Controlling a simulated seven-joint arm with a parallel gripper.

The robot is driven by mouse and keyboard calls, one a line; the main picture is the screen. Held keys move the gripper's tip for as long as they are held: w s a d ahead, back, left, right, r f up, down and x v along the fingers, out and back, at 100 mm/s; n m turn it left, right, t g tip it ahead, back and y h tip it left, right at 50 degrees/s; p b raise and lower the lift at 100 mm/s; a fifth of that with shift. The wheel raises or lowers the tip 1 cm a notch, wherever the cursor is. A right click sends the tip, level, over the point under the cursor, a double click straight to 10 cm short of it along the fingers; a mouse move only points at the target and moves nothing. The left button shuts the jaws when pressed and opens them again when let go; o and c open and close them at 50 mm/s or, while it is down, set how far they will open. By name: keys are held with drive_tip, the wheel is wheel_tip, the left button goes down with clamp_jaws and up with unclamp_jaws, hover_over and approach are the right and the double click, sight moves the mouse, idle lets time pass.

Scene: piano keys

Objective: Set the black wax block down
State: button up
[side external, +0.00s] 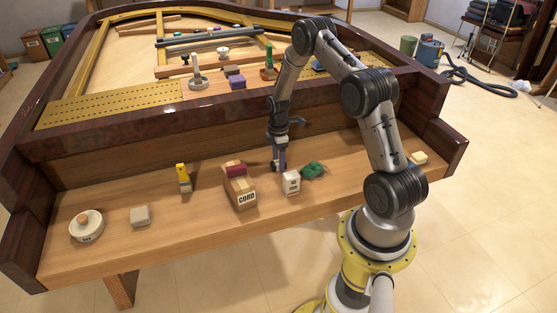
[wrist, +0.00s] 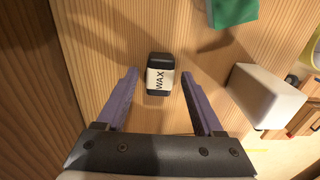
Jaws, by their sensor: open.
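The black wax block (wrist: 161,76), with a cream label reading WAX, rests on the wooden shelf in the wrist view. My gripper (wrist: 159,73) is open, with one purple finger on each side of the block and a visible gap to both. In the side view my gripper (side external: 278,166) is low at the shelf, behind and left of a small white block. The wax block is mostly hidden or too small to make out there.
The white block (side external: 291,183) stands close to my gripper; it also shows in the wrist view (wrist: 266,94). A green item (side external: 313,170) lies to the right. A box marked CORD (side external: 243,192) stands to the left. The shelf's back wall (side external: 200,143) is close behind.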

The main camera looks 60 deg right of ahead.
wheel_tip(320, 180, up, 12)
drive_tip(key=s+a+r+m+t, duration=0.1)
drive_tip(key=s+a+r+m, duration=0.1)
drive_tip(key=a+r, duration=0.65)
drive_tip(key=s+a+r+m+t, duration=0.1)
drive_tip(key=s+a+r+m, duration=0.1)
drive_tip(key=a+r, duration=0.65)
drive_tip(key=s+a+r+m+t, duration=0.1)
drive_tip(key=s+a+r+m, duration=0.1)
drive_tip(key=s+a, duration=0.3)
drive_tip(key=s+a+r+m+t, duration=0.2)
drive_tip(key=s+a+r+m, duration=0.1)
drive_tip(key=s, duration=0.8)
drive_tip(key=shift+s+a+r+t, duration=0.25)
drive_tip(key=shift+a+r, duration=0.2)
drive_tip(key=shift+a, duration=0.5)
